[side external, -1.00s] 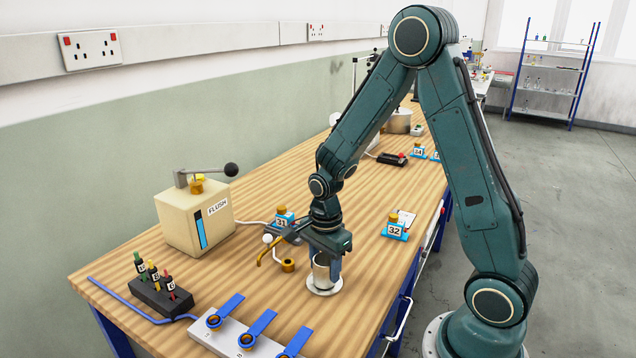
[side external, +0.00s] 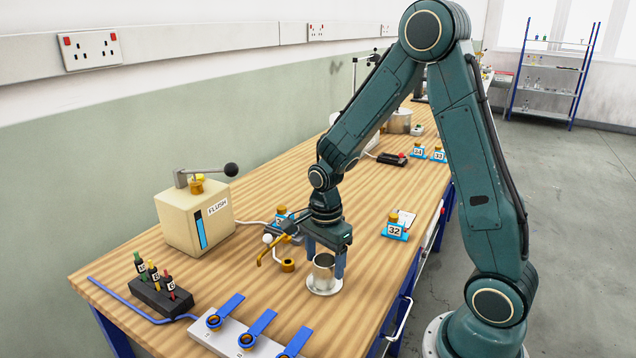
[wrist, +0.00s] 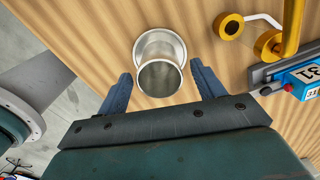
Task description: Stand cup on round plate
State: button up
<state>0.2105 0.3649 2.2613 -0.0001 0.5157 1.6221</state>
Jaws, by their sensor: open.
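A metal cup (side external: 323,270) stands upright on a pale round plate (side external: 325,290) near the front edge of the wooden bench. The cup (wrist: 160,78) also shows in the wrist view, with the rim of the plate (wrist: 160,38) behind it. My gripper (side external: 326,270) is open above and around the cup. In the wrist view its blue fingers (wrist: 160,88) are spread to either side of the cup, with gaps between them and the cup. The cup's base is partly hidden in the wrist view.
A cream FLUSH box (side external: 195,218) stands further left. A panel with blue levers (side external: 245,338) lies in front. Blue block 32 (side external: 395,230) sits to the right.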

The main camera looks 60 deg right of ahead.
notch_tip(320, 180, up, 10)
jog(key=shift+r, duration=0.15)
dwell(0.4)
jog(key=shift+r, duration=0.1)
dwell(0.4)
jog(key=s+a+r+n+t, duration=0.2)
jog(key=s+r+n, duration=0.3)
jog(key=n, duration=0.5)
jog(key=s+a+r+n+t, duration=0.3)
jog(key=s+a+r+n, duration=0.2)
jog(key=s+n, duration=0.5)
jog(key=shift+r+n+t, duration=0.25)
jog(key=shift+n+t, duration=0.05)
jog(key=shift+n, duration=0.2)
